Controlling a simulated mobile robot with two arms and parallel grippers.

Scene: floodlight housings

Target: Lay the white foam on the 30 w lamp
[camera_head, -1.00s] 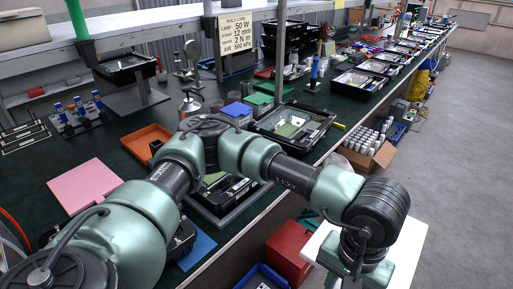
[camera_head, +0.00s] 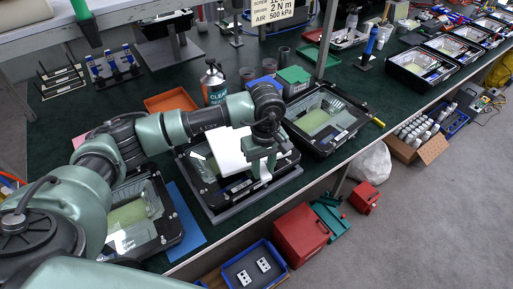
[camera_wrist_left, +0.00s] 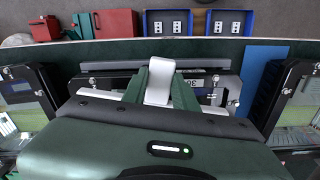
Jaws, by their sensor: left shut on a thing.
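My left gripper (camera_head: 262,172) is shut on the white foam (camera_head: 228,148), a thin pale sheet. The foam is over the middle black floodlight housing (camera_head: 203,186) on the bench and hides part of it. I cannot tell whether the foam touches it. In the left wrist view, a white strip of the foam (camera_wrist_left: 160,82) shows at the gripper (camera_wrist_left: 155,88). The housing below it bears a label reading "30" (camera_wrist_left: 189,92), so it is the 30 W lamp. My right gripper is not in view.
Another housing (camera_head: 318,118) stands to the right and one (camera_head: 172,222) to the left, beside a blue mat (camera_head: 187,218). Behind are a spray bottle (camera_head: 213,84), an orange tray (camera_head: 172,101) and a green box (camera_head: 293,77). Red boxes (camera_head: 300,234) stand below the bench edge.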

